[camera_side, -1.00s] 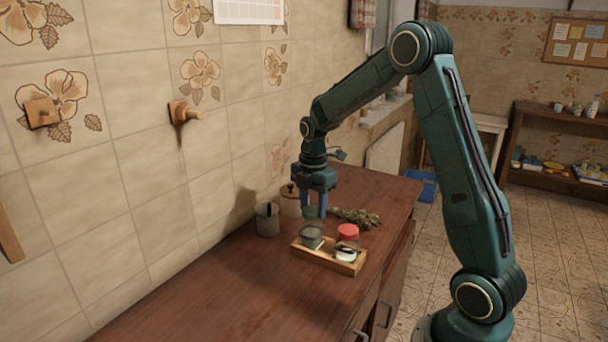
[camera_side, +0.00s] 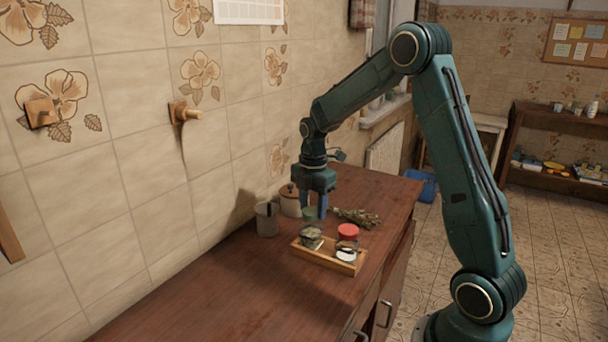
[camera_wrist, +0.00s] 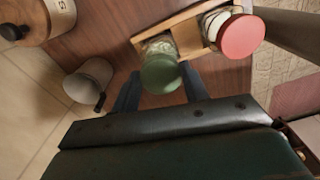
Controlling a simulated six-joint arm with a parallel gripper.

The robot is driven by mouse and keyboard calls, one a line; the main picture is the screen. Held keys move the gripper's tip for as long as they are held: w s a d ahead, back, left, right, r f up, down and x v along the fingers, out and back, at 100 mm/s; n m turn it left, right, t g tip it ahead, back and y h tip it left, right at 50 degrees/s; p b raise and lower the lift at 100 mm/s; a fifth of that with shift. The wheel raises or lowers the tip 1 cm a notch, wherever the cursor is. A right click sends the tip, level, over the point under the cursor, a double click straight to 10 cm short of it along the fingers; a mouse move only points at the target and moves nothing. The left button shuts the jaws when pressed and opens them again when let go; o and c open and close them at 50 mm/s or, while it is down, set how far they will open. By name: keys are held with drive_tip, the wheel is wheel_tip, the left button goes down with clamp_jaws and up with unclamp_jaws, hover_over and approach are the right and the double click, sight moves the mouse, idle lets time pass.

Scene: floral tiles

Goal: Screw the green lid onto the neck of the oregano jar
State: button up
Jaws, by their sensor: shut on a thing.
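My gripper (camera_side: 315,212) is shut on the green lid (camera_side: 310,213), which sits between its two fingers. The lid also shows between the fingertips in the wrist view (camera_wrist: 160,74). The oregano jar (camera_side: 311,237) is a clear jar with greenish contents, upright in the left part of the wooden tray (camera_side: 317,260). The lid is above the jar, with a small gap between them in the side view. In the wrist view the lid covers part of the jar (camera_wrist: 160,45), so the neck is mostly hidden and alignment is hard to judge.
A jar with a red lid (camera_side: 348,231) stands beside it in the tray. A grey cup (camera_side: 267,219) and a brown lidded canister (camera_side: 290,203) stand near the tiled wall. A dried herb bundle (camera_side: 358,217) lies behind the tray. The near counter (camera_side: 225,300) is clear.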

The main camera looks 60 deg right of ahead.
sight(313, 210)
drive_tip(key=shift+f, duration=0.7)
drive_tip(key=o, duration=1)
drive_tip(key=shift+o, duration=0.2)
drive_tip(key=shift+r, duration=0.1)
wheel_tip(313, 210, up, 14)
idle(0.5)
